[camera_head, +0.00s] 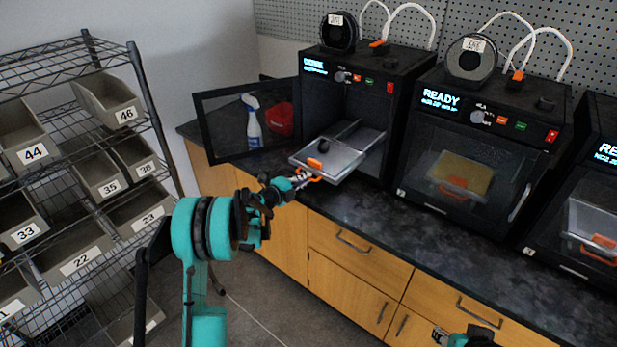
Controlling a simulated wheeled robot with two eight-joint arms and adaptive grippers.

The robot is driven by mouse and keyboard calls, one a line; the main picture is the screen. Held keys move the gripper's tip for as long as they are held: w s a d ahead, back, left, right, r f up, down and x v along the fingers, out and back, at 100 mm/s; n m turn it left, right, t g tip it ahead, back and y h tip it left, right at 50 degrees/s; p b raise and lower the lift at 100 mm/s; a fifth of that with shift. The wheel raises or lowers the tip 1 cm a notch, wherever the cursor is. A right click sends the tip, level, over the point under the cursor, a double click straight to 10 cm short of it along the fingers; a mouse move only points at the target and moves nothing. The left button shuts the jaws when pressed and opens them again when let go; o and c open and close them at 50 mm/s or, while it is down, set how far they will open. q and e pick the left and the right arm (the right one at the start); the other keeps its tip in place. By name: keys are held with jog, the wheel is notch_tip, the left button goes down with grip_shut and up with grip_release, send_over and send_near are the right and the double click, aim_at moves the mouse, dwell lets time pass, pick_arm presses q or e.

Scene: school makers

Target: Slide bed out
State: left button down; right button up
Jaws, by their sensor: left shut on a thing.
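The black 3D printer on the left (350,80) stands on the dark counter with its glass door (225,120) swung open to the left. Its bed (332,158), a pale plate with an orange handle at the front, sticks out of the chamber over the counter. My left gripper (303,179) is at the bed's front edge, shut on the orange handle. My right gripper (455,338) shows only in part at the bottom edge, away from the printer; its fingers are unclear.
Two more printers (480,130) stand to the right with doors closed. A spray bottle (250,120) and a red object (279,116) show through the open door's glass. A wire rack with numbered bins (108,100) stands at the left. Counter in front of the printers is clear.

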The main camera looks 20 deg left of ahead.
pick_arm(q)
jog(key=shift+s+f, duration=0.1)
jog(key=shift+s, duration=0.15)
jog(key=c, duration=1.6)
grip_release()
jog(key=shift+s+a, duration=0.1)
jog(key=shift+a, duration=0.05)
jog(key=shift+c, duration=0.2)
jog(key=shift+s, duration=0.1)
jog(key=v, duration=1.2)
